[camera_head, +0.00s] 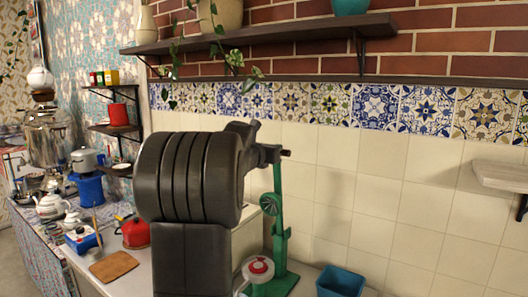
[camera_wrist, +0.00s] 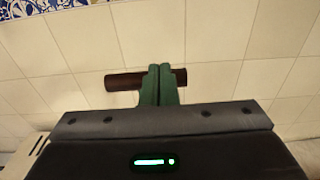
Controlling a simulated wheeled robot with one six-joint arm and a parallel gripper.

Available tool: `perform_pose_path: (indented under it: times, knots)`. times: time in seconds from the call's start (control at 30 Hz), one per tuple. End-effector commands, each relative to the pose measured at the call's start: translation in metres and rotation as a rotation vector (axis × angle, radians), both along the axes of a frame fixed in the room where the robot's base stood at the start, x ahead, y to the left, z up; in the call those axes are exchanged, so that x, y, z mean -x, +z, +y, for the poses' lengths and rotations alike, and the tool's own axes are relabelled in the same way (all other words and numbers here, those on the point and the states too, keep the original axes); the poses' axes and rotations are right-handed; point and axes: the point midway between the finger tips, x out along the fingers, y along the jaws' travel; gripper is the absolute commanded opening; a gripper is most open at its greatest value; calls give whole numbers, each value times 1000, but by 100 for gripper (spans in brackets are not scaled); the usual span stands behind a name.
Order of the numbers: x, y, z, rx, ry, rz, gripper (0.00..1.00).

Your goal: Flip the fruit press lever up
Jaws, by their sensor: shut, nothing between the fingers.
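The green fruit press (camera_head: 278,225) stands on the counter in the head view, partly hidden by my dark arm. In the wrist view, a dark brown bar (camera_wrist: 124,82), which looks like the lever's handle, lies crosswise. My gripper (camera_wrist: 159,68) shows as two green fingers pressed together, with nothing between them. The fingers cover the middle of the bar, and its ends show on both sides. I cannot tell whether they touch it.
A red kettle (camera_head: 134,232) and a wooden board (camera_head: 114,266) are left of my arm. A dark shelf (camera_head: 270,36) runs above, and a pale shelf (camera_head: 503,175) juts out at right.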

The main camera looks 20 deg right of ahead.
Motion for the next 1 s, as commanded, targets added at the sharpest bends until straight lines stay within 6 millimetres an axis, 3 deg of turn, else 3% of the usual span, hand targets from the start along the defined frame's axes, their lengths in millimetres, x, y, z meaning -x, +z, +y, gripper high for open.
perform_pose_path:
  times: [0.13,0.33,1.0]
  knots:
    - [-9,5,-16,-1,-2,0,0]
    - [-15,5,-24,-1,0,1,0]
    - [-11,7,-23,-1,1,-1,0]
